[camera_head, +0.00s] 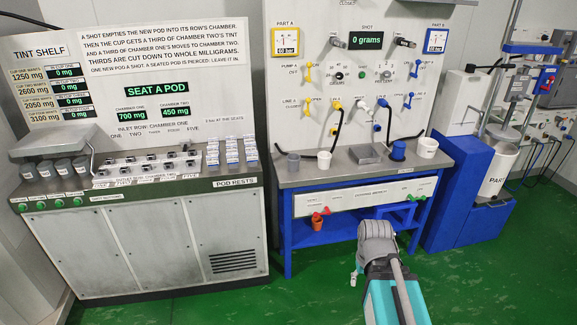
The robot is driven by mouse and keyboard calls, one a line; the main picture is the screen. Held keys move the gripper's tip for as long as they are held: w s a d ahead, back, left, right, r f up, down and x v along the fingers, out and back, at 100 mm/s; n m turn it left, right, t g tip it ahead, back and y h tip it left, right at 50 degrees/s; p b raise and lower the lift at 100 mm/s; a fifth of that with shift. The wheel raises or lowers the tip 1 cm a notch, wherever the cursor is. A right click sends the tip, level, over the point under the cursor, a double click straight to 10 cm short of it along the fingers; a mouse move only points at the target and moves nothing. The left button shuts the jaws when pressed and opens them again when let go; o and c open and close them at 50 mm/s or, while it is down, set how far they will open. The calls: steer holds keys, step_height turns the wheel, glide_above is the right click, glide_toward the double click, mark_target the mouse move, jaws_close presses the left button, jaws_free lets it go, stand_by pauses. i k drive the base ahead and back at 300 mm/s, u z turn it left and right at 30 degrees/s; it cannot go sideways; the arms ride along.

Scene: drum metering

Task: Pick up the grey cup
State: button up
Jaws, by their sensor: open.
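A small grey cup (293,163) stands upright at the left end of the grey top of the blue bench (340,178). Several darker grey cups (46,169) stand in a row on the tint shelf cabinet at the far left. My arm shows at the bottom centre, in front of the blue bench and well apart from the cups. I cannot make out my gripper's fingers in this view.
A white cup (324,159) stands just right of the grey cup. A grey tray (367,153), a blue cup (398,150) and a white cup (427,147) stand further right. Black hoses hang behind them. Green floor (310,300) is open before the bench.

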mark_target(293, 163)
steer(key=z, duration=0.1)
steer(key=i, duration=1)
steer(key=u, duration=0.05)
